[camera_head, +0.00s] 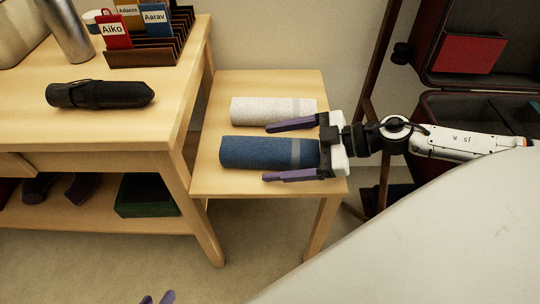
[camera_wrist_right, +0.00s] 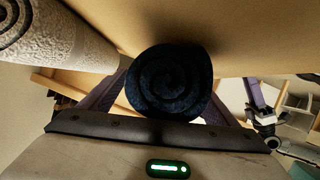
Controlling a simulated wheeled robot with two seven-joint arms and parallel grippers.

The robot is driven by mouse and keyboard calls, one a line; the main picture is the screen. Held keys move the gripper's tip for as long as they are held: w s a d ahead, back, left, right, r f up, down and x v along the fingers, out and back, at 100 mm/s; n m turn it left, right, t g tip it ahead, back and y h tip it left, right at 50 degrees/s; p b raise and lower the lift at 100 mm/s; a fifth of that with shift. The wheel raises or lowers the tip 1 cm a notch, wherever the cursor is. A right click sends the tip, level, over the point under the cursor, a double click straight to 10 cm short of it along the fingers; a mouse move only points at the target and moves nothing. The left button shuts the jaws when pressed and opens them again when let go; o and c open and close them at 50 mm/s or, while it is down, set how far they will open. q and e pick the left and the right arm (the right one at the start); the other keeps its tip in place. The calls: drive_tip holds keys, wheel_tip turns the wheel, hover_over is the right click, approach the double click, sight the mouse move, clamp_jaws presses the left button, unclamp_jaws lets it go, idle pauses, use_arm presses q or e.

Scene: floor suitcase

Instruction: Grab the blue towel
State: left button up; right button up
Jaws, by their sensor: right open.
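The blue towel (camera_head: 262,152) is rolled up with a paler band and lies on the small wooden table, in front of a white rolled towel (camera_head: 265,109). My right gripper (camera_head: 267,152) is open, with its purple fingers on either side of the blue towel's right end. In the right wrist view, the blue roll's spiral end (camera_wrist_right: 168,85) sits between the fingers, close to the palm. The white roll (camera_wrist_right: 65,40) is at upper left there. My left gripper (camera_head: 158,298) shows only its purple fingertips at the bottom edge, apart and empty.
The small table (camera_head: 235,185) has bare wood in front of the towels. A taller desk (camera_head: 120,118) on the left holds a black folded umbrella (camera_head: 100,94) and a rack of name tags (camera_head: 158,45). An open suitcase (camera_head: 470,100) stands at the right.

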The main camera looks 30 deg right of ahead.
drive_tip(key=shift+w+a+f, duration=0.1)
drive_tip(key=shift+w+a, duration=0.1)
drive_tip(key=shift+a, duration=0.05)
